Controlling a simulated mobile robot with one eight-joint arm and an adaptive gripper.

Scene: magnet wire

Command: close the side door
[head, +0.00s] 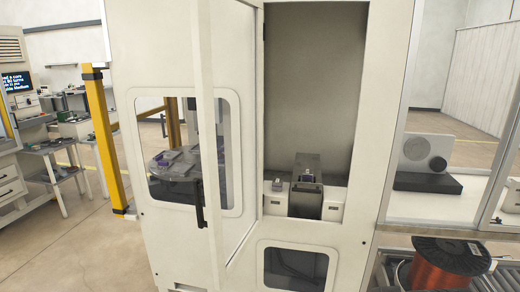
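The side door (207,120) is a tall white panel on the white machine cabinet (388,100). It stands open, swung out toward me, and I see it nearly edge-on. The open doorway right of the door shows a grey interior (312,80) with a dark grey unit (306,187) between white blocks. My gripper does not show in the head view.
A copper wire spool (446,262) stands on rollers at the lower right. A yellow post (100,135) rises left of the cabinet. Shelves with small items (50,150) stand at the far left. Bare floor (75,250) shows at the lower left.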

